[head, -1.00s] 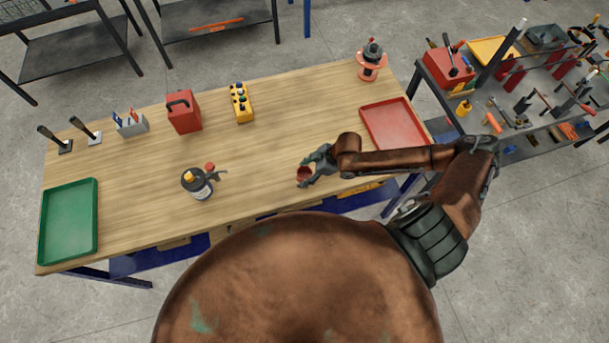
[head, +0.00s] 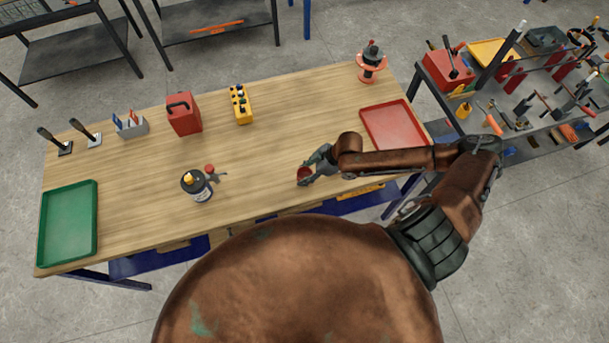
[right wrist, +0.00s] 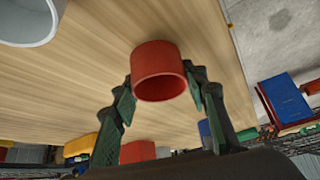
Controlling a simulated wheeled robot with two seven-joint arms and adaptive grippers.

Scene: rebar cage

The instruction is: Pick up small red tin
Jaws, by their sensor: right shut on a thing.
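The small red tin (head: 304,177) is at the front of the wooden table, right of the middle, in the head view. My right gripper (head: 309,173) reaches it from the right and is shut on it. In the right wrist view the red tin (right wrist: 160,70) sits between the two green fingers (right wrist: 160,88), one on each side. I cannot tell whether the tin touches the tabletop. My left gripper is not in view.
A red tray (head: 393,124) lies at the right, a green tray (head: 68,222) at the left.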

